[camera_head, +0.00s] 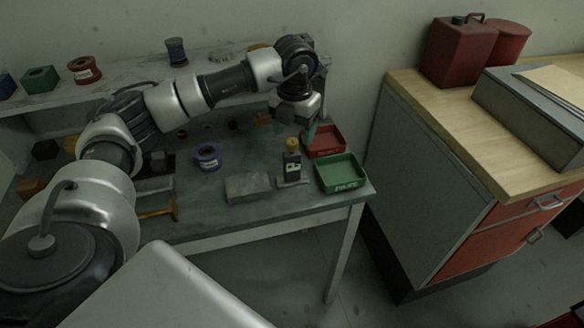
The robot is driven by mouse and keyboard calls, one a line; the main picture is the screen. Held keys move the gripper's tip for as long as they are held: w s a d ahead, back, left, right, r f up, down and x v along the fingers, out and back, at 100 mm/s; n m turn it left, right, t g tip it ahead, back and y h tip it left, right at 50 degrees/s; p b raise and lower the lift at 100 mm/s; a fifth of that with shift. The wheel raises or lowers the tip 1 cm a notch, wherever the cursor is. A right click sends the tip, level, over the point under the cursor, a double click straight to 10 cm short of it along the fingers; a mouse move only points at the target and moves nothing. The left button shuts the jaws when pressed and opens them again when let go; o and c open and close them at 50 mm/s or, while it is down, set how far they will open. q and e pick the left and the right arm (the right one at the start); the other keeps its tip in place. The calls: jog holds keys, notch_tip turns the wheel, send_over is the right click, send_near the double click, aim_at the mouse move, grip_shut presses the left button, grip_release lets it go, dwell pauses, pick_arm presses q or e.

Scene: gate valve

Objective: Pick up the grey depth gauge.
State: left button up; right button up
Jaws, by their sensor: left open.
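A small upright grey piece with a dark face (291,168) stands near the front right of the workbench. It looks like the grey depth gauge, but it is too small and dim to be sure. A yellow knob-like thing (292,144) shows at its top; I cannot tell whether it is part of it or just behind. My left arm reaches across the bench from the left. My left gripper (293,122) points down, open, above and behind the grey piece and apart from it. Its greenish fingertips show, with nothing visible between them. My right gripper is out of view.
A red tray (325,140) and a green tray (341,174) stand at the bench's right end. A flat grey block (248,187) and a blue spool (207,157) lie to the left. A wooden-topped cabinet (440,105) stands further right, beyond a gap.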

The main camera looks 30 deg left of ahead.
aim_at(292, 140)
pick_arm(q)
jog(key=f, duration=0.2)
jog(key=f+p, duration=0.2)
jog(key=f, duration=0.1)
jog(key=shift+w+a+f, duration=0.1)
jog(key=shift+a+f, duration=0.25)
jog(key=shift+f, duration=0.3)
jog(key=shift+c, duration=0.5)
jog(key=c, duration=1.1)
jog(key=shift+r, duration=0.1)
